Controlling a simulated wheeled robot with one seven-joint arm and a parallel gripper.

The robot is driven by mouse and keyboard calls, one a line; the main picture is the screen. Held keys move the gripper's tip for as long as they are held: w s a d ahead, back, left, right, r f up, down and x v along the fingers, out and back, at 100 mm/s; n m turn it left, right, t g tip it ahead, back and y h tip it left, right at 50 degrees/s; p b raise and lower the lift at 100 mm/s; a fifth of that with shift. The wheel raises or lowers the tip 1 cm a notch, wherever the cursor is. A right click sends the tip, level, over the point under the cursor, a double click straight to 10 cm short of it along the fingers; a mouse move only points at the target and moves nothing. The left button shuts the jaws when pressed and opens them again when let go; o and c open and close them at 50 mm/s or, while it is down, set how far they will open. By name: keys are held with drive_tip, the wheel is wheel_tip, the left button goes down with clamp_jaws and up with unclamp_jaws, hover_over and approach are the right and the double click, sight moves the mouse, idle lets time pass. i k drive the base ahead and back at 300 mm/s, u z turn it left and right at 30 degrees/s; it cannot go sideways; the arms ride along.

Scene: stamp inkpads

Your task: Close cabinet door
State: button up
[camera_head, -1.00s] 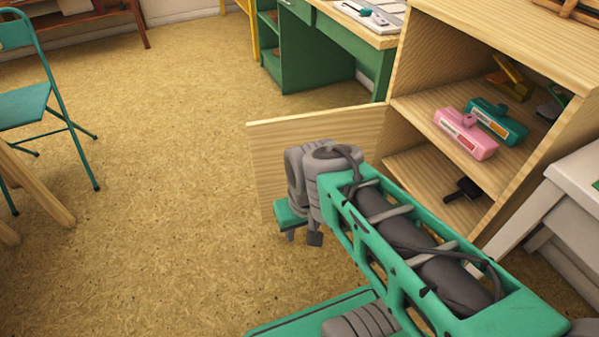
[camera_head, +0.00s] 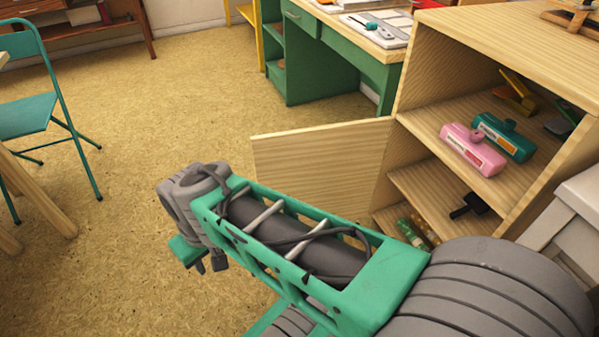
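The cabinet (camera_head: 505,42) is light wood and stands at the right with its front open. Its door (camera_head: 322,164) is swung wide open, hinged on the cabinet's left side and reaching left over the floor. My arm crosses in front of the door's lower part. My gripper (camera_head: 209,266) points down at the arm's far end, left of the door's free edge and nearer to me, apart from it. Only small dark finger parts show below the wrist, so its opening is unclear.
Inside the cabinet are a pink inkpad (camera_head: 472,150), a teal one (camera_head: 505,136) and a black item (camera_head: 472,206). A green desk (camera_head: 335,60) stands behind the door. A white table (camera_head: 580,205) is at the right. A teal chair (camera_head: 35,110) stands left. Floor between is clear.

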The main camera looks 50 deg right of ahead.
sight(334, 168)
drive_tip(key=i, duration=2.75)
drive_tip(key=z, duration=2.9)
drive_tip(key=i, duration=0.15)
drive_tip(key=u, duration=0.6)
